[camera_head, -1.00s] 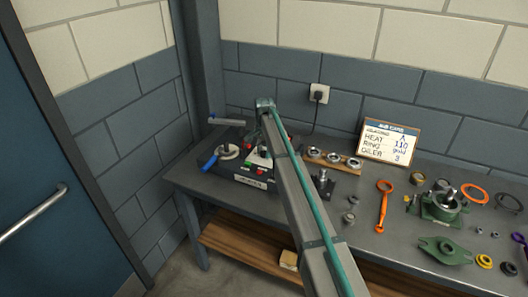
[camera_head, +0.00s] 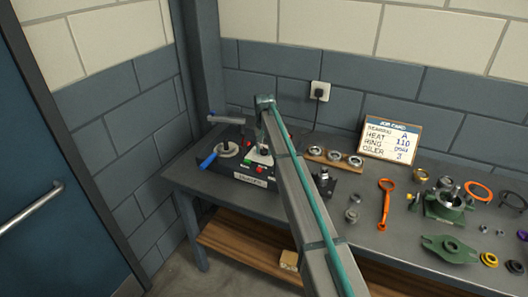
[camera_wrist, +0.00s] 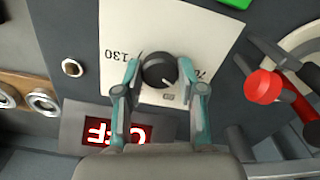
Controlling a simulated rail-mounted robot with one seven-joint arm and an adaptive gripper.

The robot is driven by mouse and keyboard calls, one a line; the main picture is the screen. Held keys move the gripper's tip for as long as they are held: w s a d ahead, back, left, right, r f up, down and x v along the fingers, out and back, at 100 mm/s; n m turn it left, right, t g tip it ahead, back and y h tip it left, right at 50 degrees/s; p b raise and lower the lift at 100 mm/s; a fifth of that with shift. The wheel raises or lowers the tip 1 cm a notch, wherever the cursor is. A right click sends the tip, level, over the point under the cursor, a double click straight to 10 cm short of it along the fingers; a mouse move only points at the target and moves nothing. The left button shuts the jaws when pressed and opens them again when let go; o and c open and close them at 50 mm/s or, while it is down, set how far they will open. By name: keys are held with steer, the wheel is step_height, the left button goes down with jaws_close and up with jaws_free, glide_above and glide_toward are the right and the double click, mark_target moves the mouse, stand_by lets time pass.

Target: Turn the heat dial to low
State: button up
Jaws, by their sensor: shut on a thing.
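The heat dial (camera_wrist: 158,70) is a round black knob on a white scale plate (camera_wrist: 120,30) in the wrist view. The plate is marked 130 on the left and what looks like 70 on the right. A pale pointer mark on the knob points toward the lower right, near a small grey label (camera_wrist: 168,97) too small to read surely. My gripper (camera_wrist: 162,76) has its teal fingers on both sides of the knob, shut on it. In the head view my arm hides the knob and my fingertips; part of the white plate (camera_head: 258,158) shows.
A red lit display (camera_wrist: 115,131) seems to read OFF. A red knob (camera_wrist: 263,87) stands right of the plate. In the head view a job card (camera_head: 390,140) with HEAT 110 stands behind an orange wrench (camera_head: 386,204). Green castings and rings lie at the right.

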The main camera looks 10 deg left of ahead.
mark_target(264, 150)
steer(key=n+b, duration=0.1)
steer(key=n, duration=0.4)
steer(key=shift+n+b, duration=0.3)
steer(key=n+b, duration=0.1)
steer(key=n, duration=0.5)
stand_by(0.4)
steer(key=o, duration=1.1)
steer(key=shift+o, duration=0.2)
steer(key=shift+r, duration=0.1)
step_height(264, 150, up, 12)
